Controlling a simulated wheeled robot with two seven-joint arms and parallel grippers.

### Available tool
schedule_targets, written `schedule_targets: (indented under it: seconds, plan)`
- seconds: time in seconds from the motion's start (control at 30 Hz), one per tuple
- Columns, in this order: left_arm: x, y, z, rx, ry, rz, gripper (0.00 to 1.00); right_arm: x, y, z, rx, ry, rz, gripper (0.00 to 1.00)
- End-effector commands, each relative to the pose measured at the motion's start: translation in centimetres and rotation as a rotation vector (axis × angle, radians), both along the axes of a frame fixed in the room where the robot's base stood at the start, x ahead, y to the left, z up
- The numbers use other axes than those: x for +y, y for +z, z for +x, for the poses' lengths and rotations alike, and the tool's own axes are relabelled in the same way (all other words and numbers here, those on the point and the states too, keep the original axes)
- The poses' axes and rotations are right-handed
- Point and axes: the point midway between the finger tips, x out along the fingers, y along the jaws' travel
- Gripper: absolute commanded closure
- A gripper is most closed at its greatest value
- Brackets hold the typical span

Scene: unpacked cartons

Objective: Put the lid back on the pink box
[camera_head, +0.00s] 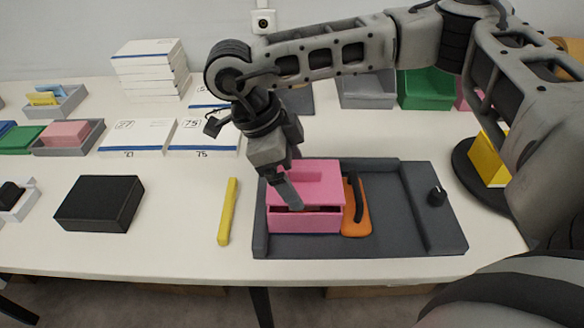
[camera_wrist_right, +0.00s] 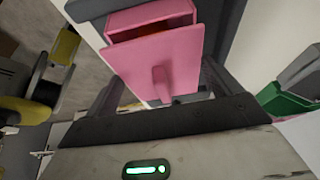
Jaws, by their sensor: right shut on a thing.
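The pink box (camera_head: 290,222) stands at the left end of a dark grey tray (camera_head: 400,240). The pink lid (camera_head: 318,178) is over the box, with a dark gap showing between them at the front. My right gripper (camera_head: 290,190) is above the box and shut on the lid. In the right wrist view the lid (camera_wrist_right: 180,55) and its knob lie between the fingers of the right gripper (camera_wrist_right: 160,90), and the open edge of the pink box (camera_wrist_right: 150,15) shows beyond it. My left gripper is not in view.
An orange-handled item (camera_head: 355,222) lies in the tray close to the box's right side. A yellow bar (camera_head: 228,210) and a black box (camera_head: 98,203) lie left of the tray. White table is bare between them.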

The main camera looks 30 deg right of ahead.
Motion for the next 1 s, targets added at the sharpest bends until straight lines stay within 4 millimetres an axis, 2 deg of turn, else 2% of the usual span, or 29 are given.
schedule_targets:
  seconds: [0.63,0.67,0.7,1.0]
  plan:
    - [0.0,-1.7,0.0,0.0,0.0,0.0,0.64,0.0,-2.1,0.0,0.0,-0.001,0.0,0.32]
    - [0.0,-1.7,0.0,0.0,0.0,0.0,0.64,0.0,-2.0,0.0,0.0,-0.001,0.0,0.07]
    - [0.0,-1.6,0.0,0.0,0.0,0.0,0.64,0.0,-1.9,0.0,0.0,-0.001,0.0,0.0]
    - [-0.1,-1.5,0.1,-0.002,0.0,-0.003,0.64,0.0,-2.0,0.0,0.0,0.0,0.0,0.0]
